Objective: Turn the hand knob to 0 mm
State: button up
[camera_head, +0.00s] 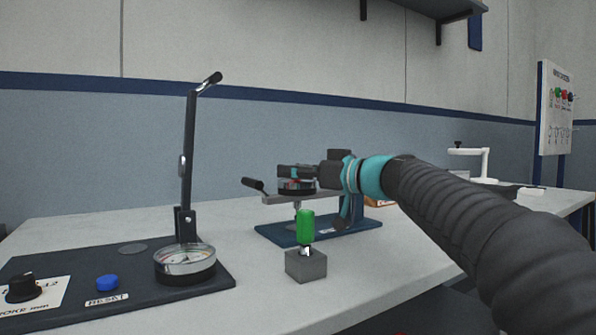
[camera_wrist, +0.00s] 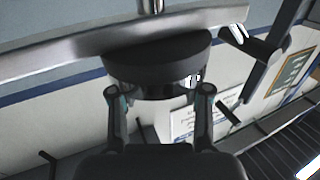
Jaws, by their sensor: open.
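A dark round knob with a shiny lower band (camera_wrist: 150,66) fills the middle of the wrist view, beside a long metal bar (camera_wrist: 60,48). White marks show on the band's right part; no value can be read. My gripper (camera_wrist: 158,92) is open, with one fingertip at each side of the knob; whether they touch it I cannot tell. In the head view my gripper (camera_head: 291,173) is at the knob, above the blue-based fixture (camera_head: 277,232). The knob is partly hidden there. The bar has a black-gripped crank handle (camera_head: 253,184) at its left end.
A green-handled tool (camera_head: 306,228) stands upright in a grey block (camera_head: 306,264) in front of the fixture. At left, a dark panel (camera_head: 135,277) carries a tall lever (camera_head: 188,150), a round gauge (camera_head: 185,262), a blue button (camera_head: 107,283) and a black dial (camera_head: 22,289).

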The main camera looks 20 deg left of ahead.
grip_shut()
jog(key=shift+g, duration=0.3)
jog(key=shift+w+n+g, duration=0.1)
jog(key=shift+n+g, duration=0.3)
jog(key=shift+n+g+y, duration=0.5)
jog(key=shift+n+g, duration=0.6)
jog(key=shift+g, duration=0.6)
